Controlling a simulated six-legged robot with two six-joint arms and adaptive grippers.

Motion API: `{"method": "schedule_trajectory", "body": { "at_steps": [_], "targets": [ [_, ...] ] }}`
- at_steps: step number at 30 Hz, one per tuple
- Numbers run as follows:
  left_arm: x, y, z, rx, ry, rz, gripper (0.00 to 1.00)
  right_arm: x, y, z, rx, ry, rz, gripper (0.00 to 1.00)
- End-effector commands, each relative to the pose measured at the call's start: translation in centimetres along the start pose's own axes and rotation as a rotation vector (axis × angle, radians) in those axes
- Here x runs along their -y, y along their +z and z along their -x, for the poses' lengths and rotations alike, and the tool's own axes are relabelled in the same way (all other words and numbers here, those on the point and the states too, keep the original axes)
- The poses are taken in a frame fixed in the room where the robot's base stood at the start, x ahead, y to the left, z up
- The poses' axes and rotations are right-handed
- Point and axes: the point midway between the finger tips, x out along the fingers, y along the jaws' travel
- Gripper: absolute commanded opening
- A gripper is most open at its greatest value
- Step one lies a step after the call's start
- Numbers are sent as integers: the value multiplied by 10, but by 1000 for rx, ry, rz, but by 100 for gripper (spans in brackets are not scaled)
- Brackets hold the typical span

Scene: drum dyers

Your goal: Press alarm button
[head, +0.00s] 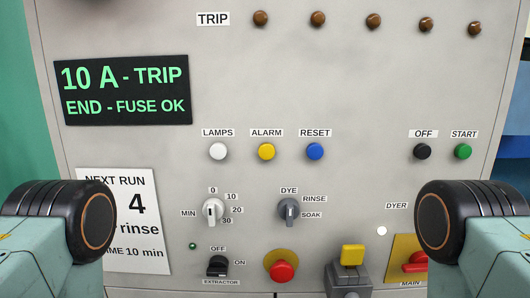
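The alarm button (266,152) is a round yellow push button under the ALARM label (266,133) on the grey control panel. It sits between a white button (218,152) labelled LAMPS and a blue button (315,151) labelled RESET. Nothing covers it. Parts of my two arms show at the lower left and lower right, well apart from the button. Neither gripper's fingers are in view.
A black OFF button (422,151) and green START button (463,151) are at the right. Below are two rotary knobs, a black extractor switch (217,266), a red mushroom button (282,271) and a yellow-topped part (352,255). A display (124,90) reads "10 A - TRIP".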

Motion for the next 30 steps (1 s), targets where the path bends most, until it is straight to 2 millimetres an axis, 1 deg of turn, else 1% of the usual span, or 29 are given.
{"method": "schedule_trajectory", "body": {
  "at_steps": [1, 3, 30],
  "targets": [
    [0, 0, 1, 0, 0, 0, 40, 0, 0, 1, 0, 0, 0, 5],
    [0, 0, 1, 0, 0, 0, 40, 0, 0, 1, 0, 0, 0, 0],
    [0, 0, 0, 0, 0, 0, 40, 0, 0, 0, 0, 0, 0, 0]
  ]
}}
